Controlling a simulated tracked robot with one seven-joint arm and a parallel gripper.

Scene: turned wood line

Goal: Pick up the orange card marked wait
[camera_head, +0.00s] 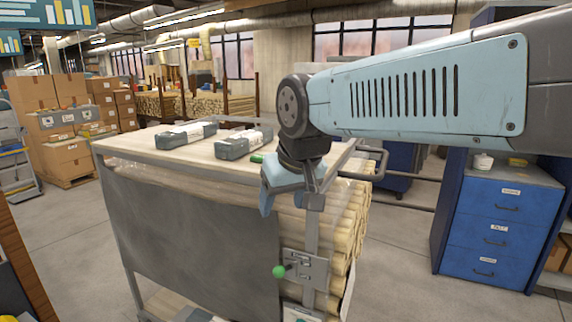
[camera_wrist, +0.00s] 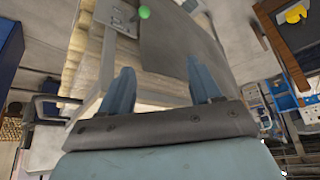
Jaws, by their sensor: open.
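I cannot make out an orange card marked wait in either view. My gripper (camera_head: 272,195) is at the near right corner of a grey cart (camera_head: 190,225), beside its upper edge. It also shows in the wrist view (camera_wrist: 160,70), with two blue fingers spread apart and nothing between them. Beyond the fingers are the cart's side panel and pale turned wood. Parts of the cart top behind my gripper and arm are hidden.
Two grey cases (camera_head: 187,135) (camera_head: 243,143) and a small green item (camera_head: 257,157) lie on the cart top. A latch with a green knob (camera_head: 279,272) sticks out below my gripper. Blue drawers (camera_head: 508,210) stand right; floor between is clear.

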